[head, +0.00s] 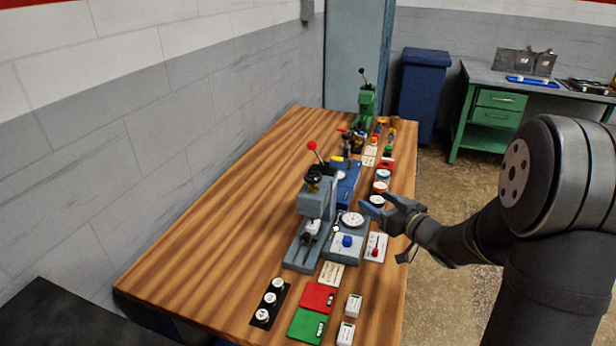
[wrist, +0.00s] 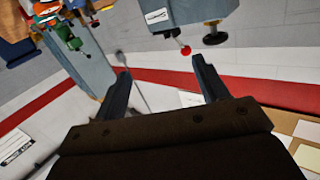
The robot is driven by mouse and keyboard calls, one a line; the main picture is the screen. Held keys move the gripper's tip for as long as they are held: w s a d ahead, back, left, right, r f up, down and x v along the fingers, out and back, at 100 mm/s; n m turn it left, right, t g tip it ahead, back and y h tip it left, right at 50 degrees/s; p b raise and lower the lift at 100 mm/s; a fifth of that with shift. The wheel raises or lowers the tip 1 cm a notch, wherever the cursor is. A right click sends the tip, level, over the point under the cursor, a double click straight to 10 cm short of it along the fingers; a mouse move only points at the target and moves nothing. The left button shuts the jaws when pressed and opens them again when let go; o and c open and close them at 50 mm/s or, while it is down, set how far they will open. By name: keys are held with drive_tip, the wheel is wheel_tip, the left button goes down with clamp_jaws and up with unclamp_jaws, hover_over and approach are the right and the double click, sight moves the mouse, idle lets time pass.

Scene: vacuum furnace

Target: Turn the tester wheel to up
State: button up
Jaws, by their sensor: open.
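The grey tester (head: 316,200) stands on the wooden bench. A dark wheel (head: 314,181) sits on its upper part, though its exact setting is too small to read. A white round dial (head: 352,219) is on its right side. My gripper (head: 378,203) is open and empty, right of the tester and apart from it, near the bench's right edge. In the wrist view my two fingers (wrist: 162,68) are spread with nothing between them. Beyond them a grey body with a white label, a red ball (wrist: 185,50) and a dark round part (wrist: 215,38) show at the top.
A red-ball lever (head: 312,146) and blue machine (head: 346,184) stand behind the tester. A green press (head: 367,104) is at the far end. Small labelled boxes, a red plate (head: 319,297) and a green plate (head: 306,325) lie in front. The bench's left side is clear.

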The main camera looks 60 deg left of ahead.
sight(308, 176)
drive_tip(key=s+r+n+g, duration=0.2)
drive_tip(key=s+n+g, duration=0.2)
drive_tip(key=s+g, duration=0.15)
drive_tip(key=shift+t, duration=0.45)
drive_tip(key=x, duration=1.7)
drive_tip(key=shift+s+r, duration=0.1)
drive_tip(key=shift+s, duration=0.2)
drive_tip(key=shift+c, duration=0.2)
drive_tip(key=shift+d, duration=0.1)
drive_tip(key=c, duration=1)
